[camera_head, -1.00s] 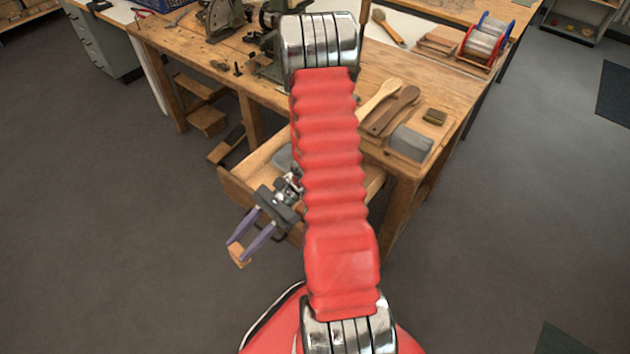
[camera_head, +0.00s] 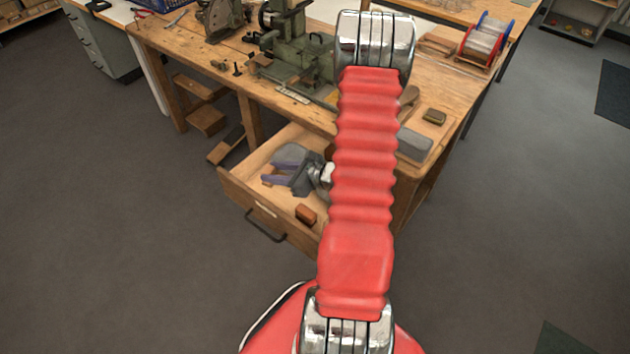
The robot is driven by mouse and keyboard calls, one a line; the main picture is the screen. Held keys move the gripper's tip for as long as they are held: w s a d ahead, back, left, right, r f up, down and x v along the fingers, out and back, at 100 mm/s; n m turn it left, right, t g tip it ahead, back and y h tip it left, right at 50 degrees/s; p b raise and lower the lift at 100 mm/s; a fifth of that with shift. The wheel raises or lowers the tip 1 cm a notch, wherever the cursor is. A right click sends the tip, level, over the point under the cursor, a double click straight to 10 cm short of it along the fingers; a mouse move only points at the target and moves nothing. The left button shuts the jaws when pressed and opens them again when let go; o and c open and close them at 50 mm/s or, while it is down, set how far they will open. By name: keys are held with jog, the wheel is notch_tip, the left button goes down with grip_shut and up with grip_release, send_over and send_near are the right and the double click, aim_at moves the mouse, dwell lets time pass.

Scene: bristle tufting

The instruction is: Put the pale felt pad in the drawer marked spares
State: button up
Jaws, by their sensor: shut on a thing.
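My gripper (camera_head: 270,173), with purple fingers, reaches into an open wooden drawer (camera_head: 238,193), its fingers pointing left. It is shut on a small pale tan piece, which looks like the felt pad; the piece barely stands out against the pale drawer floor. The drawer hangs pulled out under the bench, with a dark handle and a small pale label (camera_head: 265,211) on its front. The label is too small to read. My red arm hides the drawer's right part.
A reddish-brown block (camera_head: 305,214) lies in the drawer near its front, and a grey thing (camera_head: 293,153) lies behind my gripper. On the bench (camera_head: 165,45) stand a green machine (camera_head: 290,50), a grey block (camera_head: 414,145) and a wire spool (camera_head: 485,38). The floor in front is clear.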

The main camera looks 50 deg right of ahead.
jog(key=d+h, duration=0.1)
jog(key=d+f+m, duration=0.1)
jog(key=d, duration=0.1)
jog(key=s+d+m+h, duration=0.1)
jog(key=shift+d+f+h, duration=0.2)
jog(key=shift+f+h, duration=0.1)
jog(key=shift+f, duration=0.05)
jog(key=shift+s, duration=0.1)
send_over(291, 199)
jog(key=shift+s+f, duration=0.1)
jog(key=shift+f, duration=2.8)
jog(key=shift+f, duration=2.1)
jog(key=o, duration=1.1)
jog(key=shift+o, duration=0.2)
